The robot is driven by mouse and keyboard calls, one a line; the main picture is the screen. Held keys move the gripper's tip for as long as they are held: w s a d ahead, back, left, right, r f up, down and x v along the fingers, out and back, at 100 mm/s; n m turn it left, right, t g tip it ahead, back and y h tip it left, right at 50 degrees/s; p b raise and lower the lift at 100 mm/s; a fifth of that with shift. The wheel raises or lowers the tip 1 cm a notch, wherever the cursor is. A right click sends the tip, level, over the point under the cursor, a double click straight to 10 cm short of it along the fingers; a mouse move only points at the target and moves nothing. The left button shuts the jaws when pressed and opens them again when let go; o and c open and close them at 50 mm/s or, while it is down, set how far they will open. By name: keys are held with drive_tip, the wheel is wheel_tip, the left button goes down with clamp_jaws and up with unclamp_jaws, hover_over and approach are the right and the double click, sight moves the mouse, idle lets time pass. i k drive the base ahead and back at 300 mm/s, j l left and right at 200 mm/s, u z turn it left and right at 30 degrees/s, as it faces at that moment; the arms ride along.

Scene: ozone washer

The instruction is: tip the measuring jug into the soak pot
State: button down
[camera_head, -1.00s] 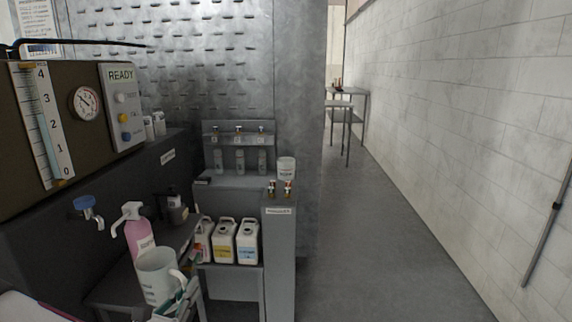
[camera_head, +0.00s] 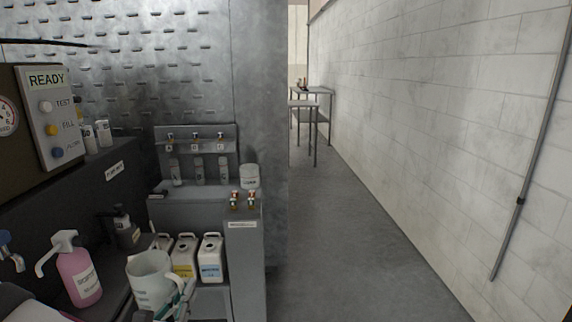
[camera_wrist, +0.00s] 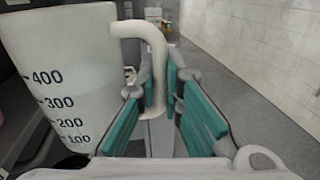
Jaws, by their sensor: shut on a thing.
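The measuring jug (camera_head: 150,281) is white with a side handle, and the wrist view shows its dark scale marks from 100 to 400 (camera_wrist: 65,95). My gripper (camera_head: 184,293) is shut on the jug's handle, with its teal pads on either side of it in the wrist view (camera_wrist: 160,100). The jug is close to upright, held in front of the bench; its contents cannot be made out. A small white labelled pot (camera_head: 250,177) stands on the grey shelf unit beyond and to the right of the jug. Its label is too small to read, so I cannot tell if it is the soak pot.
A pink pump bottle (camera_head: 79,272) stands left of the jug. White jugs with coloured labels (camera_head: 210,258) sit behind it. Two small brass-and-red fittings (camera_head: 243,200) top the grey pillar (camera_head: 243,260). A dark machine with a READY panel (camera_head: 47,110) is at left. The right-hand floor is clear.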

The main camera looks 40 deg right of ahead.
sight(249, 173)
drive_tip(key=i+l+z, duration=0.15)
drive_tip(key=z, duration=0.2)
drive_tip(key=i+z, duration=0.2)
drive_tip(key=z, duration=0.15)
drive_tip(key=i+l+z, duration=0.1)
drive_tip(key=i+z, duration=0.35)
drive_tip(key=i, duration=0.35)
drive_tip(key=i+j+z, duration=0.15)
drive_tip(key=i, duration=0.25)
